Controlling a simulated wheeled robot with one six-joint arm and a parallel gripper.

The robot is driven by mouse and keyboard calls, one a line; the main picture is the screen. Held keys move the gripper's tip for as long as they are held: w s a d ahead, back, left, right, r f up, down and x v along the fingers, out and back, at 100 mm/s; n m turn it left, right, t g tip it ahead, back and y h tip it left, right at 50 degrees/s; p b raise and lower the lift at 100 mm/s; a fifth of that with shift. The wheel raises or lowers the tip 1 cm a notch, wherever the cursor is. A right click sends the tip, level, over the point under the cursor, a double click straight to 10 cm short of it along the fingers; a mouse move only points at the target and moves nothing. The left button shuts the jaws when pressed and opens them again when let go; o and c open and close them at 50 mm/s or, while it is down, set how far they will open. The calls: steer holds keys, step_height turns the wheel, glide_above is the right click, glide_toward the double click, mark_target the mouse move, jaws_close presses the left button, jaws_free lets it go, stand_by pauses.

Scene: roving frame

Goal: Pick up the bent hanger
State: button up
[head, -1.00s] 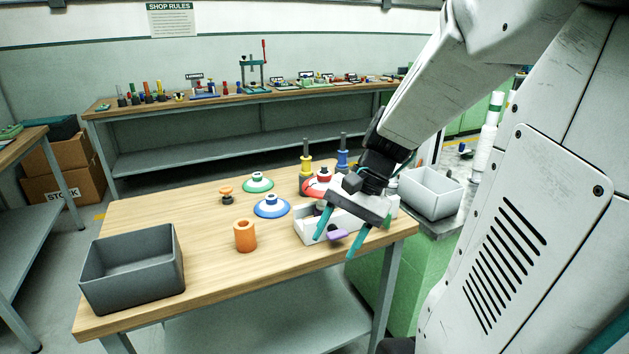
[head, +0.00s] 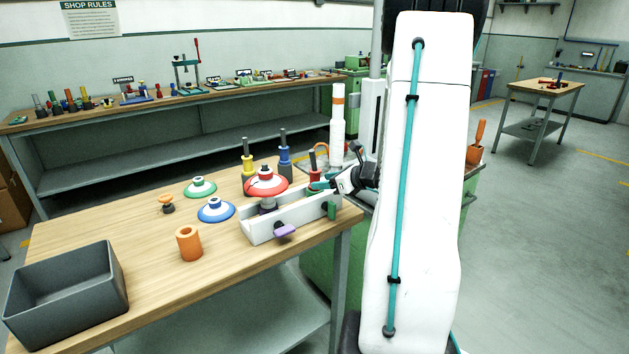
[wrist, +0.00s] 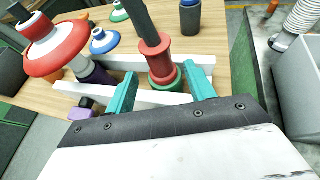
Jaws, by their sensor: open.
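I cannot tell for certain which part is the bent hanger. A red spool-shaped part with a dark rod (wrist: 158,62) and a green base stands at the right end of the white fixture (head: 268,230). Its rod leans in the wrist view. The red part also shows in the head view (head: 315,174), partly hidden by my gripper. My gripper (head: 326,197) is open with teal fingers. In the wrist view my gripper (wrist: 163,92) has one finger on each side of the red part, apparently without gripping it.
A red-and-white disc (wrist: 52,48) and a purple knob (head: 285,231) are at the fixture. Yellow (head: 248,166) and blue (head: 285,159) rodded parts stand behind. A grey bin (head: 66,296) is at the front left. A light grey bin (wrist: 297,95) lies right of the bench.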

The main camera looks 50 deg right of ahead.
steer(key=x, duration=0.4)
steer(key=shift+w+d+f, duration=0.1)
steer(key=shift+w, duration=0.25)
steer(key=c, duration=1)
step_height(320, 180, up, 13)
steer(key=shift+f, duration=0.2)
steer(key=shift+s, duration=0.15)
